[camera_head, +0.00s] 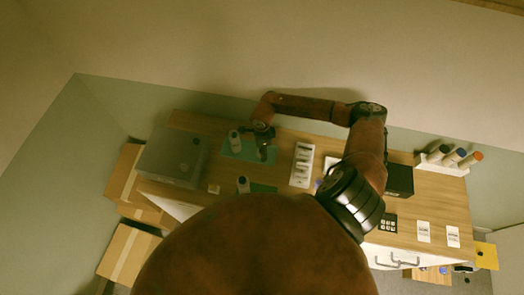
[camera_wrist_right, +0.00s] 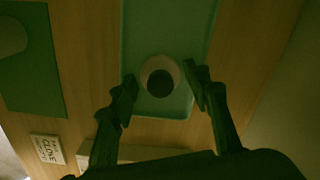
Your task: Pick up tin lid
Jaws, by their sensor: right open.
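My right gripper (camera_head: 264,152) is over the teal tray (camera_head: 245,150) at the back of the table. In the right wrist view its two fingers (camera_wrist_right: 163,88) are apart, on either side of a round pale-rimmed thing (camera_wrist_right: 144,76) with a dark centre on the tray (camera_wrist_right: 135,20). I cannot tell whether the dark centre is the tin lid or an opening. The fingers do not visibly touch it. My left gripper is not in view.
A white holder with bottles (camera_head: 440,166) stands at the far right.

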